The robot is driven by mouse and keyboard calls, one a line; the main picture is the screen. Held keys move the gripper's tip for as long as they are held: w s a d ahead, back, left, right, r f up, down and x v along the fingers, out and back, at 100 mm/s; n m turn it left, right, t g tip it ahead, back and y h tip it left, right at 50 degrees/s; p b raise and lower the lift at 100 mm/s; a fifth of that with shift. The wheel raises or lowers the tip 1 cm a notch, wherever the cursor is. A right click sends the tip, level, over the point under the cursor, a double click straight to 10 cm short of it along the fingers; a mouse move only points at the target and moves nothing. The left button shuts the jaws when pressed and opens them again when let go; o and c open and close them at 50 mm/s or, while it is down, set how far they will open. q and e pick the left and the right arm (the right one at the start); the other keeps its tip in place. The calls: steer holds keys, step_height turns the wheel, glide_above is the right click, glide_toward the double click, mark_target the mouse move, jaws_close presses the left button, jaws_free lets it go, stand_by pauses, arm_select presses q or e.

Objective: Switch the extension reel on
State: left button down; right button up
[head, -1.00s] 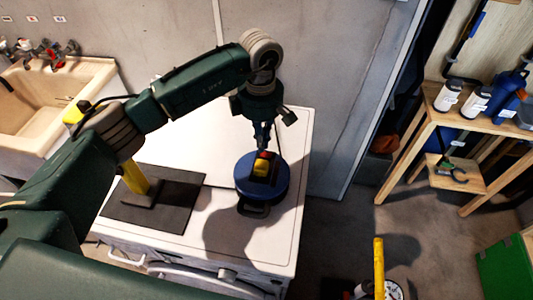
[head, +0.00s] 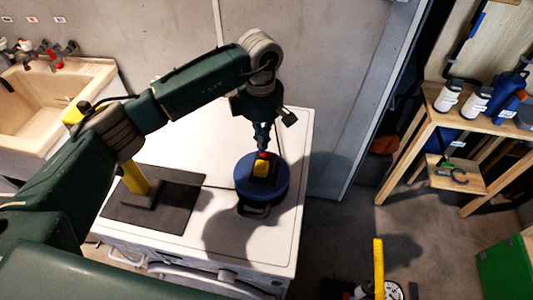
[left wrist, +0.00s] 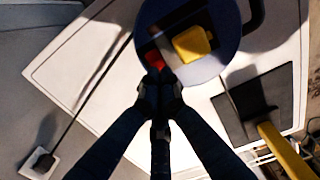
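The extension reel (head: 246,187) is a round blue drum with a dark centre, lying on the white washing-machine top. It also shows in the left wrist view (left wrist: 223,62). A yellow block (left wrist: 192,44) and a red switch (left wrist: 154,58) sit on its face. My left gripper (head: 262,146) is just above the reel, pointing down. In the left wrist view its fingertips (left wrist: 158,84) are together, empty, right beside the red switch. I cannot tell whether they touch it. Whether the switch is on or off is not clear. My right gripper is not in view.
A black mat (head: 178,215) with a yellow upright (head: 134,178) is left of the reel. In the left wrist view a cable (left wrist: 88,92) runs from the reel to a white socket (left wrist: 40,163). A sink (head: 82,88) stands left, a wooden bench (head: 430,112) right.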

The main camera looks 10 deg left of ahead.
arm_select(q)
steer(key=shift+f+b, duration=1.05)
steer(key=shift+f, duration=0.1)
stand_by(0.4)
steer(key=shift+r, duration=0.1)
steer(key=shift+r+p, duration=1.55)
steer(key=shift+r, duration=1.95)
steer(key=shift+f, duration=0.1)
